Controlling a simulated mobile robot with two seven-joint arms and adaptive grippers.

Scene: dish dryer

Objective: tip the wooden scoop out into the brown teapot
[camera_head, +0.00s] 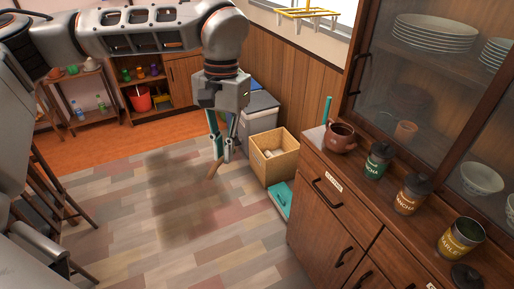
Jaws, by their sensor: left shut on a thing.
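The brown teapot (340,138) stands upright at the far left end of the wooden cabinet top, and its opening shows from above. My left gripper (221,153) hangs pointing down over the floor, left of the teapot and well apart from it. It is shut on the wooden scoop (212,169), which slants down and to the left below the fingers. Whether the scoop holds anything is too small to tell. My right gripper is not in view.
On the cabinet top (325,158) stand a green canister (377,165), a brown canister (411,194) and an open yellow canister (459,238), with a dark lid (467,276) nearby. A glass-doored cupboard (425,75) rises behind them. A wooden box (275,165) stands on the floor.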

